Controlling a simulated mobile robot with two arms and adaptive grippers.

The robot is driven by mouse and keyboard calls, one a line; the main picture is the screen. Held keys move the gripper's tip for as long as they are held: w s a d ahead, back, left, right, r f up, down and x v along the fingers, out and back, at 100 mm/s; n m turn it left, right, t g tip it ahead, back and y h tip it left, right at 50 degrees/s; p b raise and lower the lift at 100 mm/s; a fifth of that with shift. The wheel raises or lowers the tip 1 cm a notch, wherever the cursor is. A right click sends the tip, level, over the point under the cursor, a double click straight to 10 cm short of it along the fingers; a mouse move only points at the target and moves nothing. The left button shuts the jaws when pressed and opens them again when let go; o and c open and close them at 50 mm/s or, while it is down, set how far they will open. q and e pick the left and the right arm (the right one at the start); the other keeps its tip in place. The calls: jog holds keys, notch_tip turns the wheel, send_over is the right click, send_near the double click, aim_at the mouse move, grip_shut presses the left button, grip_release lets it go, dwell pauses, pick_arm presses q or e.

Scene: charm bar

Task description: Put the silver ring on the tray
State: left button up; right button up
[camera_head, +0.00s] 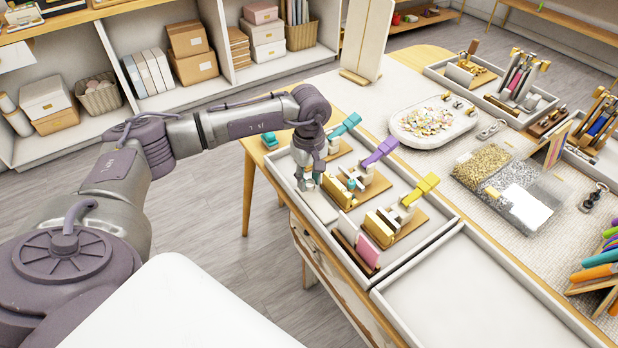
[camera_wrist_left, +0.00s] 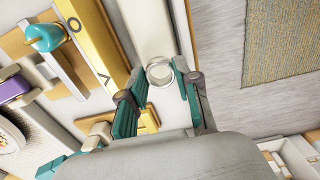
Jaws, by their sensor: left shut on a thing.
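In the head view the ring is too small to make out clearly. An empty white tray (camera_head: 470,295) lies at the front right. My right gripper is not in view.
Tools with teal (camera_head: 345,125), purple (camera_head: 381,151) and yellow (camera_head: 421,188) handles stand close to the left gripper. A white oval dish (camera_head: 398,132) of beads and a clear box of glitter (camera_head: 520,195) lie farther right. The table's left edge is near the gripper.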

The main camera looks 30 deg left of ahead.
pick_arm(q)
jog(key=shift+f+b, duration=0.2)
jog(key=shift+b, duration=0.1)
dwell(0.6)
jog(key=shift+f+b, duration=0.9)
jog(key=shift+b, duration=0.2)
dwell(1.1)
jog(key=o, duration=1)
jog(key=shift+o, duration=0.2)
